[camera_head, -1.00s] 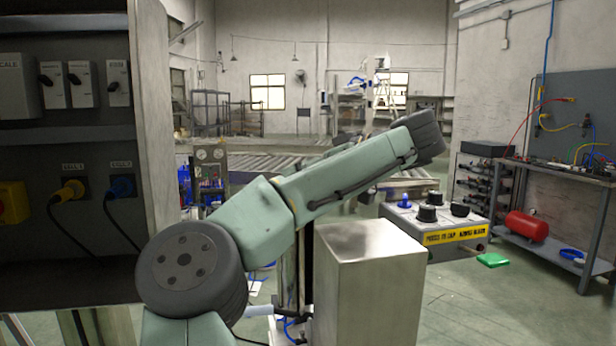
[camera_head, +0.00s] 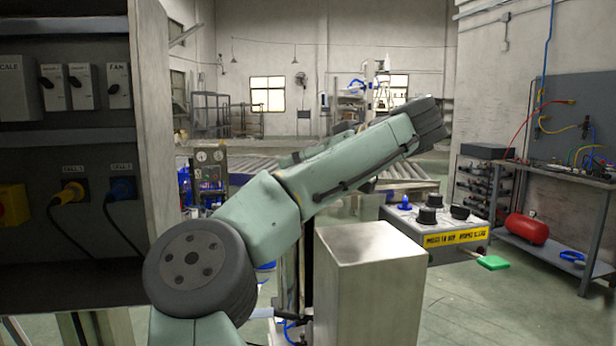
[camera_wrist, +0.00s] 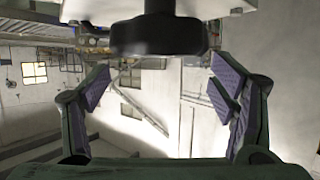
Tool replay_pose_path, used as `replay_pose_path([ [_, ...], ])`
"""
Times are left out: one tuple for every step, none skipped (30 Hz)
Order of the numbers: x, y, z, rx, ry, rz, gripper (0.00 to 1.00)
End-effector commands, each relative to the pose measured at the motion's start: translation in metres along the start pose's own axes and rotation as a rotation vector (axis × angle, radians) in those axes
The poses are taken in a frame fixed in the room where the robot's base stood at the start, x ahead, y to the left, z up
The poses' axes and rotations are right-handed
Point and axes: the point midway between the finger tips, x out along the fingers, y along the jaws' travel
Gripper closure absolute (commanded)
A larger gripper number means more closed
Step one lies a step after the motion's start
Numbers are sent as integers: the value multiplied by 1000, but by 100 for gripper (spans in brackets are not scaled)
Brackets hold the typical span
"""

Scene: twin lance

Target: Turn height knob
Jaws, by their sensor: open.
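A grey control box with a yellow label (camera_head: 455,238) stands on the right in the head view. On its top are black knobs, one near the middle (camera_head: 427,215) and one to the right (camera_head: 460,212), plus a blue one (camera_head: 404,203). I cannot tell which is the height knob. In the wrist view my gripper (camera_wrist: 160,88) is open, its purple-padded fingers wide apart with nothing between the tips. A dark round thing (camera_wrist: 158,36) fills the top middle there; I cannot tell if it is a knob.
A metal-topped block (camera_head: 370,248) stands close in front of the control box. A dark cabinet with switches (camera_head: 84,86) and plugs is at left. A bench with a red cylinder (camera_head: 527,228) is at right. A green item (camera_head: 492,263) sits near the control box.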

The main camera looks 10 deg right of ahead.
Motion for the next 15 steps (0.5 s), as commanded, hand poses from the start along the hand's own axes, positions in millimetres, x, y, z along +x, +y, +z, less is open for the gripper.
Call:
replay_pose_path([
  [-6, 1, -10, -4, -1, 3, 21],
  [-8, 1, -16, -5, -1, 2, 21],
  [-11, 1, -23, -4, -2, 2, 21],
  [-14, 1, -29, -4, -2, 4, 21],
  [-15, 2, -34, -4, -2, 5, 21],
  [-18, 2, -41, -4, -2, 5, 21],
  [-19, 2, -46, -3, -3, 5, 21],
  [-21, 2, -50, -3, -3, 5, 21],
  [-24, 2, -55, -3, -2, 5, 21],
  [-25, 2, -58, -3, -2, 5, 21],
  [-26, 2, -61, -2, -1, 4, 21],
  [-27, 1, -64, -2, -1, 4, 21],
  [-28, 1, -66, -1, -1, 3, 21],
  [-28, 1, -67, -1, -1, 2, 21],
  [-29, 1, -68, 0, -1, 2, 21],
])
